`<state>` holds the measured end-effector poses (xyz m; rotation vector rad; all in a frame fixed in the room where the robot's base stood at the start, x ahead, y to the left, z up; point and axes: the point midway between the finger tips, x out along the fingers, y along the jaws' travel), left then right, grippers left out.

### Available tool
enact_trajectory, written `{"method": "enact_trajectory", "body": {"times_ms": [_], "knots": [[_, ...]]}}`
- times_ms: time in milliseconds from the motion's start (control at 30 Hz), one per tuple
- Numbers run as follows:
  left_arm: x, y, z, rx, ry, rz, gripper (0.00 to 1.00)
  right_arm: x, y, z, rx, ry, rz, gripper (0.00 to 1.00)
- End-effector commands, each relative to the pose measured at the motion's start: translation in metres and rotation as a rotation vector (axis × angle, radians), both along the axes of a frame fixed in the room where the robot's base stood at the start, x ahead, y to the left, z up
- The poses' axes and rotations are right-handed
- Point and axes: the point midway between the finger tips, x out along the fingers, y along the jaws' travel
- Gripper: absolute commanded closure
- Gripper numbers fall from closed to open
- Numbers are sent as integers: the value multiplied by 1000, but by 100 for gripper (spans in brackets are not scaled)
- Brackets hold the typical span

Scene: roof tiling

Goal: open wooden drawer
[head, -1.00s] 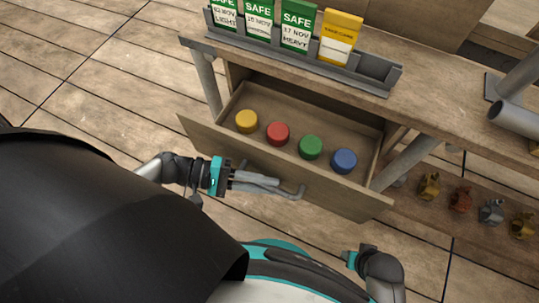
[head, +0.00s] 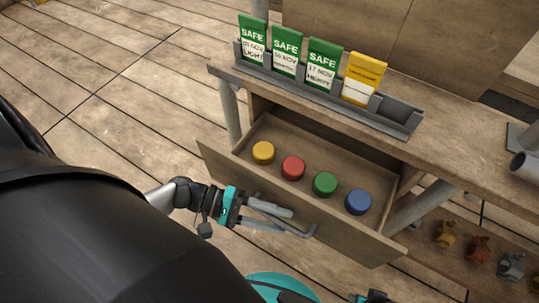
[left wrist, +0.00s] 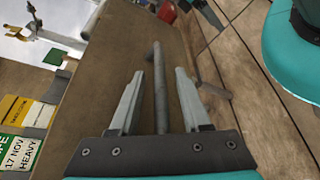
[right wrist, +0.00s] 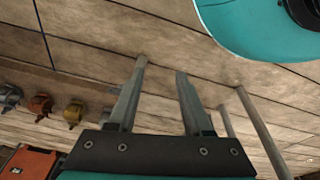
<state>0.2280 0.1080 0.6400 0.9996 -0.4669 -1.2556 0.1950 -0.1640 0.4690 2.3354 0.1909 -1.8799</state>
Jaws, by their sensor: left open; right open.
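The wooden drawer (head: 315,215) stands pulled out from under the bench in the head view, its inside showing. In it sit a yellow disc (head: 263,152), a red disc (head: 293,167), a green disc (head: 325,184) and a blue disc (head: 358,202). My left gripper (head: 300,222) is open at the drawer front, by its grey bar handle. In the left wrist view the handle (left wrist: 160,85) lies between the two spread fingers, with gaps on both sides. My right gripper (right wrist: 160,85) is open and empty, low above the floor.
A grey rack (head: 400,115) on the bench top (head: 470,160) holds green SAFE tags (head: 285,50) and a yellow tag (head: 363,78). Several small coloured fittings (head: 445,234) lie on the lower shelf. Bench legs (head: 420,208) flank the drawer. Floor at left is clear.

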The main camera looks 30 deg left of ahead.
Motion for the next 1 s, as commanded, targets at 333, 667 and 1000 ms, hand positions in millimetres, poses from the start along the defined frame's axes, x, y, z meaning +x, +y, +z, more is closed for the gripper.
{"method": "enact_trajectory", "body": {"times_ms": [333,667,1000], "knots": [[-3,9,2,1,2,2,53,1,0,2,1,-6,0,50],[-24,76,19,3,3,3,53,-12,-11,-22,-14,6,3,50],[-42,133,31,2,1,1,53,-19,-18,-34,-20,3,5,50]]}}
